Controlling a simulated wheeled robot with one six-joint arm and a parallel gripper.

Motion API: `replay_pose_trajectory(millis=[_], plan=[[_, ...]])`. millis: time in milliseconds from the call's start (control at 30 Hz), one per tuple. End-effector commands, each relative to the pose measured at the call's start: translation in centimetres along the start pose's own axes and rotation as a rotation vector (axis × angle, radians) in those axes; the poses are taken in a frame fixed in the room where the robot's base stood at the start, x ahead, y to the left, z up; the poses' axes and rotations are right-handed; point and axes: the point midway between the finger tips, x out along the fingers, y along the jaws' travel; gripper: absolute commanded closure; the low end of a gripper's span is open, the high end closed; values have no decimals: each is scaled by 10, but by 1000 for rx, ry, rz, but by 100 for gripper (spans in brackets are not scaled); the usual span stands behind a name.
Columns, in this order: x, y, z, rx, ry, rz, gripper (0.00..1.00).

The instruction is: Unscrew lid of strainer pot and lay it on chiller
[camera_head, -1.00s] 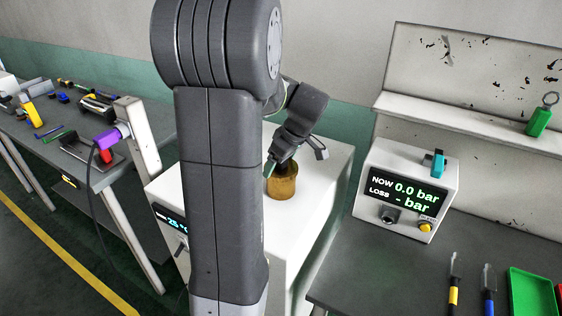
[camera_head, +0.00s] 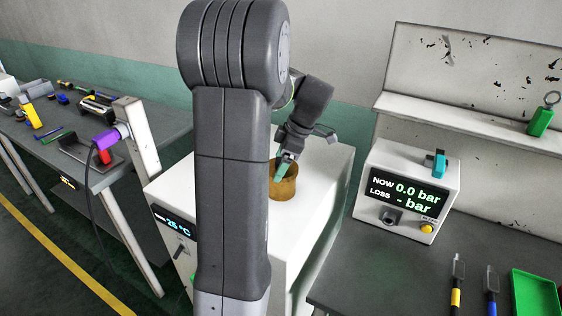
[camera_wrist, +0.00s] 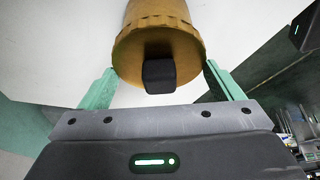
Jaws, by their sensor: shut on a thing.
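The strainer pot (camera_head: 287,187) is a brown-yellow cylinder standing upright on the white chiller (camera_head: 318,190). In the wrist view its lid (camera_wrist: 140,48) is a wider brown disc with a black block-shaped knob (camera_wrist: 159,75), and the pot body (camera_wrist: 157,10) shows behind it. My gripper (camera_head: 284,166) is over the pot, with its green fingers on opposite sides of the lid, shut on it. The lid is at the pot, and I see no gap between them. My arm hides part of the chiller and the pot's left edge.
The chiller display (camera_head: 175,227) reads about 26 °C. A pressure tester (camera_head: 406,192) stands on the right bench, with screwdrivers and a green tray (camera_head: 535,294) in front. A left bench (camera_head: 85,165) holds tools. Chiller top around the pot looks clear.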

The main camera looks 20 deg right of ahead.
Motion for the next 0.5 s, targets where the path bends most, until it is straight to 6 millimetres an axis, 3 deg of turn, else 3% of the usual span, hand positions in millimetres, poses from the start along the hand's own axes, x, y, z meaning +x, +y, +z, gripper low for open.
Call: replay_pose_trajectory(millis=[500], plan=[[0, 0, 0, -157, -1, -66, 37]])
